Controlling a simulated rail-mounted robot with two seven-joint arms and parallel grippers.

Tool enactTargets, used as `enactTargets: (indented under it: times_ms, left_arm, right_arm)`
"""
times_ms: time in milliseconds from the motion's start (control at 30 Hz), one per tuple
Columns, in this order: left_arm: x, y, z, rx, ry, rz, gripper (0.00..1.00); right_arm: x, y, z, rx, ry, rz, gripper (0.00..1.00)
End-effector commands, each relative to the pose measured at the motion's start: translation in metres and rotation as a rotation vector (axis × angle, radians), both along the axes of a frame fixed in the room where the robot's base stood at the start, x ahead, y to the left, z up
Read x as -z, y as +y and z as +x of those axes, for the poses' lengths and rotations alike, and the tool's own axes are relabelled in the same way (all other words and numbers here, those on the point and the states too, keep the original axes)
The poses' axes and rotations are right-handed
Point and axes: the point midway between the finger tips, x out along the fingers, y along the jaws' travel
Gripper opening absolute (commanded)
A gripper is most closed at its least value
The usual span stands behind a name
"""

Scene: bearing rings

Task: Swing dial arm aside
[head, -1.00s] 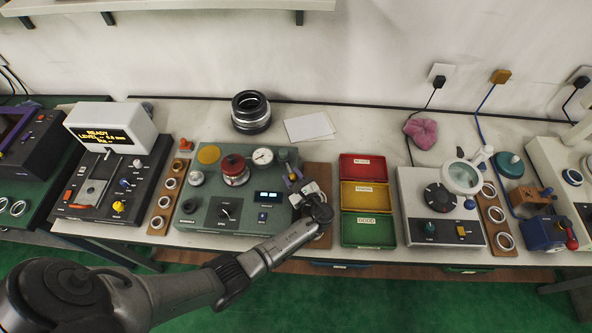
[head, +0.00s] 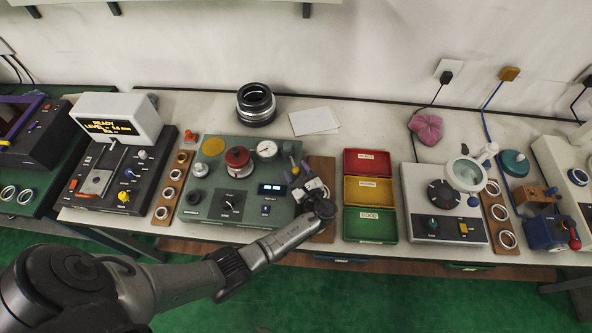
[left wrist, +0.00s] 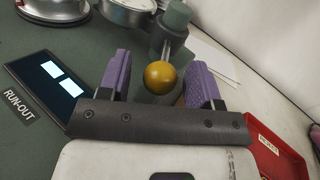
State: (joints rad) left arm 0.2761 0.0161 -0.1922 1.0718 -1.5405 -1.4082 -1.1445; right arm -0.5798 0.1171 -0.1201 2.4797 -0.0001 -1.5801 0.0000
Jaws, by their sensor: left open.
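The green run-out station (head: 205,208) stands on the bench, with a red-topped spindle (head: 238,158) and a white-faced dial gauge (head: 266,149) on it. My left gripper (head: 299,171) is over the station's right edge, right of the gauge. In the left wrist view its purple fingers (left wrist: 158,80) are open, one on each side of a brass ball knob (left wrist: 159,77). I cannot tell whether they touch it. A grey-green post (left wrist: 174,33) stands just behind the knob. My right gripper is not in view.
Red (head: 368,155), yellow (head: 368,182) and green (head: 349,225) trays stand close on the right. A brown board lies partly under my gripper. A stack of dark rings (head: 256,105) and a white card (head: 315,121) are behind.

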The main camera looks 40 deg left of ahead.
Motion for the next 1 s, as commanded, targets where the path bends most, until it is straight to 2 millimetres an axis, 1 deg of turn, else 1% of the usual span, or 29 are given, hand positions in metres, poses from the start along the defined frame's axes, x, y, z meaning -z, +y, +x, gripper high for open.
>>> enactTargets:
  times_ms: [167, 400, 600, 800, 1000]
  left_arm:
    - [0.0, -0.027, -0.009, 0.003, -0.001, -0.004, 0.58]
    - [0.001, -0.072, -0.025, 0.002, 0.0, -0.003, 0.58]
    - [0.001, -0.103, -0.035, 0.002, 0.001, -0.003, 0.58]
    - [0.0, -0.12, -0.041, 0.001, -0.001, -0.001, 0.58]
    - [0.0, -0.126, -0.043, 0.0, -0.001, 0.0, 0.58]
  right_arm:
    - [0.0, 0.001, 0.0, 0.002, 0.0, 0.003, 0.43]
    - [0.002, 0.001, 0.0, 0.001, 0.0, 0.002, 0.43]
    - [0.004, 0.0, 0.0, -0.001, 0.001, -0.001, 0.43]
    - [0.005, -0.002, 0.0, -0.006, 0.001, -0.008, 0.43]
    - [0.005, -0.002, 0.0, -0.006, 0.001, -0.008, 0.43]
